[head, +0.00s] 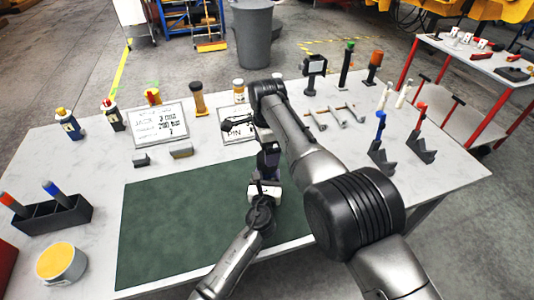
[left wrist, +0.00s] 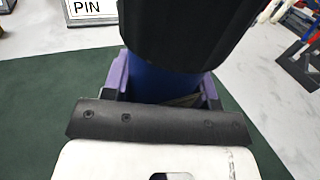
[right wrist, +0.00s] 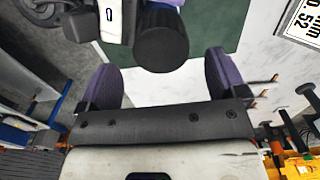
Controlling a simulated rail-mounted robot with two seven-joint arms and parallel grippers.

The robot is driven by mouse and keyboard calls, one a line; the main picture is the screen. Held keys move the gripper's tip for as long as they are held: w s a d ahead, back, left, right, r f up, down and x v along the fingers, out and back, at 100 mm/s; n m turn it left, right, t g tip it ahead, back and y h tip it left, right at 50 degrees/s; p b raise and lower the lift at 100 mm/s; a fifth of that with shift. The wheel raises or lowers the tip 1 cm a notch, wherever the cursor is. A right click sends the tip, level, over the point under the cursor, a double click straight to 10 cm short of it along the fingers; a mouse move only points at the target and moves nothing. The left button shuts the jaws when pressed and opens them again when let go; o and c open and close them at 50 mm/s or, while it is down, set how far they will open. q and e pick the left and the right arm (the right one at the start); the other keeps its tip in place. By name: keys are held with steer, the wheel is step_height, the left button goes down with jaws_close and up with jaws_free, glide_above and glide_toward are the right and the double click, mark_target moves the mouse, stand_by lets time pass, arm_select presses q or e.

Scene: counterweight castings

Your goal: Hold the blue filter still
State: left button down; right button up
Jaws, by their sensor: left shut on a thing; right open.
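The blue filter (left wrist: 160,82) has a blue body and a wide black end that fills the top of the left wrist view. My left gripper (left wrist: 165,92) is shut on its blue body, with purple fingers on both sides. In the head view the left gripper (head: 267,165) is above the green mat, and arms largely hide the filter. My right gripper (right wrist: 164,72) is open and empty. The filter's black end (right wrist: 162,42) shows ahead of its fingers, roughly between them in the picture. I see no clear contact.
The green mat (head: 160,225) covers the front middle of the white table (head: 460,170). Signs, including a white sign board (head: 158,123), bottles and castings stand along the back. A black holder (head: 55,217) and a yellow-topped tub (head: 62,263) are at left; grey brackets (head: 382,158) at right.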

steer(key=shift+r, duration=0.15)
steer(key=shift+c, duration=0.5)
steer(key=shift+d+f, duration=0.1)
steer(key=shift+f, duration=0.15)
steer(key=w+d+h, duration=0.2)
steer(key=d, duration=0.4)
steer(key=a+n, duration=0.1)
steer(key=n, duration=0.6)
steer(key=a+r+n, duration=0.1)
steer(key=n, duration=0.6)
steer(key=a+n, duration=0.2)
steer(key=n, duration=0.4)
steer(key=shift+s+a+r+n+t+y, duration=0.1)
steer(key=shift+s+r+n+t+y, duration=0.2)
steer(key=shift+r+n+t+y, duration=0.1)
steer(key=n, duration=0.4)
steer(key=a+n, duration=0.1)
steer(key=n, duration=0.1)
steer(key=shift+s+a+r+y, duration=0.1)
steer(key=shift+s+y, duration=0.25)
steer(key=shift+y, duration=0.05)
steer(key=n, duration=0.4)
steer(key=shift+s+a+g, duration=0.2)
steer(key=shift+a+g, duration=0.05)
steer(key=shift+g, duration=0.05)
steer(key=n, duration=0.5)
steer(key=shift+s, duration=0.1)
steer(key=n, duration=0.4)
steer(key=shift+n, duration=0.4)
